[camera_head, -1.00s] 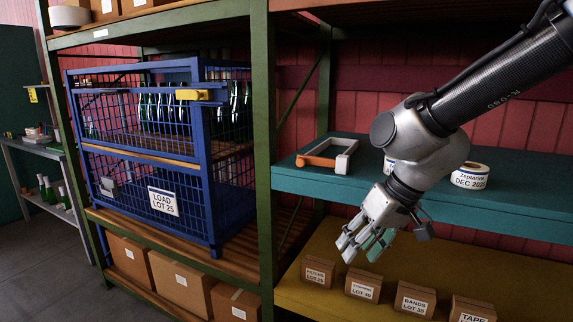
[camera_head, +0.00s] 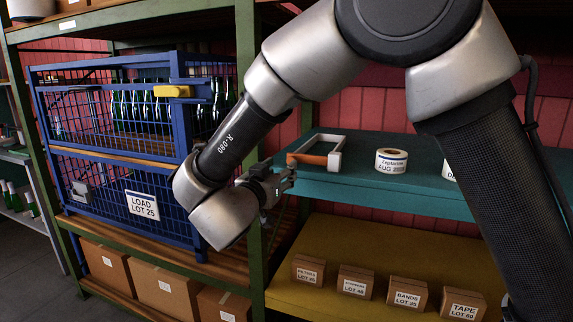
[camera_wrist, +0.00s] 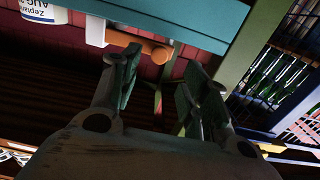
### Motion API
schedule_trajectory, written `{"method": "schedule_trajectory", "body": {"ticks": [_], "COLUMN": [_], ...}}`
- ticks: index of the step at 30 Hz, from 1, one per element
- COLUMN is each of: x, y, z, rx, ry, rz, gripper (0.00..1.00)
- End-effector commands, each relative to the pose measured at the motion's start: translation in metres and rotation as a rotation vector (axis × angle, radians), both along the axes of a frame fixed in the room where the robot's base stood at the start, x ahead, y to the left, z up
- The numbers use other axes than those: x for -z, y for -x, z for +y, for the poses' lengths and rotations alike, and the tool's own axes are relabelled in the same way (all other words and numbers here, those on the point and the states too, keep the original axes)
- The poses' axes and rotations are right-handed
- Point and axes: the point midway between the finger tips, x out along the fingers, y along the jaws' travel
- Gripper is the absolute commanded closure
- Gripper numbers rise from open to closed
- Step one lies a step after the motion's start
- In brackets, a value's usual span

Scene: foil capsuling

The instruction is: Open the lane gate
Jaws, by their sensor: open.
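A blue wire-mesh cage (camera_head: 110,145) stands on the left rack and holds several green bottles. A yellow latch-like block (camera_head: 175,91) sits at the top right of its front. A white sign reading LOAD LOT 25 (camera_head: 142,205) hangs on the lower front mesh. Which panel is the lane gate I cannot tell. My gripper (camera_head: 278,183) is open and empty, right of the cage near the green post, and my arm hides the cage's right corner. In the wrist view my open fingers (camera_wrist: 160,75) point toward the teal shelf edge, with the blue cage at the right.
A green rack post (camera_head: 250,255) stands between the cage and the right bay. The teal shelf (camera_head: 385,185) holds an orange-and-white frame (camera_head: 317,155) and labelled rolls (camera_head: 391,161). Several small labelled boxes (camera_head: 355,282) stand on the yellow shelf below. Cartons (camera_head: 163,288) fill the space under the cage.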

Motion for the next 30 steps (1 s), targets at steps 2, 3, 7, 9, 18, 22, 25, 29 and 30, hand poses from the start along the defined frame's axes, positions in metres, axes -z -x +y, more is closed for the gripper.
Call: {"method": "schedule_trajectory", "body": {"ticks": [2,3,7,9,18,22,25,29,30], "x": [0.0,0.0,0.0,0.0,0.0,0.0,0.0,0.0,0.0], "y": [-0.013,-0.02,-0.04,-0.049,-0.061,-0.061,-0.061,-0.061,-0.061], "z": [-0.006,-0.008,-0.016,-0.018,-0.022,-0.022,-0.022,-0.022,-0.022], "rx": [0.004,0.003,0.002,0.0,-0.003,-0.003,-0.003,-0.003,-0.003], "ry": [-0.001,-0.001,-0.002,-0.003,-0.002,-0.002,-0.002,-0.003,-0.003], "rz": [0.001,0.0,-0.001,0.001,0.0,0.0,0.0,0.0,0.0], "gripper": [0.55,0.55,0.55,0.55,0.55,0.56,0.75,0.98,1.0]}}
